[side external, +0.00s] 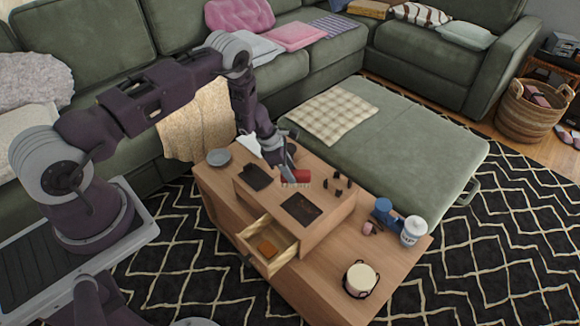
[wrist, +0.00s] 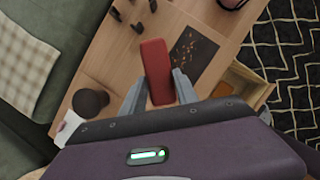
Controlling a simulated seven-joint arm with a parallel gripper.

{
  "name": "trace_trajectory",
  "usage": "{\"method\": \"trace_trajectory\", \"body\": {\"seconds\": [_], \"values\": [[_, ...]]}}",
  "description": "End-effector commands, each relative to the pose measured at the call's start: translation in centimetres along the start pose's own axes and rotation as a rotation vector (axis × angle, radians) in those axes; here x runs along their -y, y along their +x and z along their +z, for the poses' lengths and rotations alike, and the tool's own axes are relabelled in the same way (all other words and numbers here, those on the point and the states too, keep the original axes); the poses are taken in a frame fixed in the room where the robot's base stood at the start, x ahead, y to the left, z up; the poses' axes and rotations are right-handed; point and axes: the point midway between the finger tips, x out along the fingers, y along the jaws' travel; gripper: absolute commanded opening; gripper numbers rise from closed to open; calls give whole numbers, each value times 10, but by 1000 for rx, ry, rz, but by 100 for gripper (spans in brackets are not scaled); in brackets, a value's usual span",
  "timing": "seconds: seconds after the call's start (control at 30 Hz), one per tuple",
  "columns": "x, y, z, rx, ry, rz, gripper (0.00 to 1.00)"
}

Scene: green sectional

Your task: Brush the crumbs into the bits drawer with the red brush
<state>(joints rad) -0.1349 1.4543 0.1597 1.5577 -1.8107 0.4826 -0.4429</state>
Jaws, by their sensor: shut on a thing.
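My gripper (side external: 291,177) is over the raised top of the wooden table, shut on the red brush (side external: 302,176). In the wrist view the brush (wrist: 156,66) sticks out forward between the two fingers (wrist: 158,88). Its bristles hardly show, and I cannot tell if they touch the wood. The crumbs (wrist: 187,50) are small brown specks on a dark mat (side external: 296,213), beside the brush in the wrist view. The bits drawer (side external: 287,252) is pulled open at the table's near side, with an orange-brown block (side external: 267,248) in it. The drawer's corner shows in the wrist view (wrist: 262,90).
Several small black pieces (side external: 338,184) stand right of the brush. A dark flat item (side external: 256,177) and a grey plate (side external: 218,157) lie to the left. A blue object (side external: 383,209), a white cup (side external: 413,231) and a jar (side external: 360,279) stand on the table's right part.

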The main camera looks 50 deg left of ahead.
Motion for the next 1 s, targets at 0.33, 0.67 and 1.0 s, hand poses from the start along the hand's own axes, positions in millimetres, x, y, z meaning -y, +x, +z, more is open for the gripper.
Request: {"method": "trace_trajectory", "body": {"seconds": [0.33,0.67,1.0], "values": [[0,30,-12,0,0,0,0],[11,54,-10,0,3,-1,0],[33,62,10,0,3,-2,0]]}}
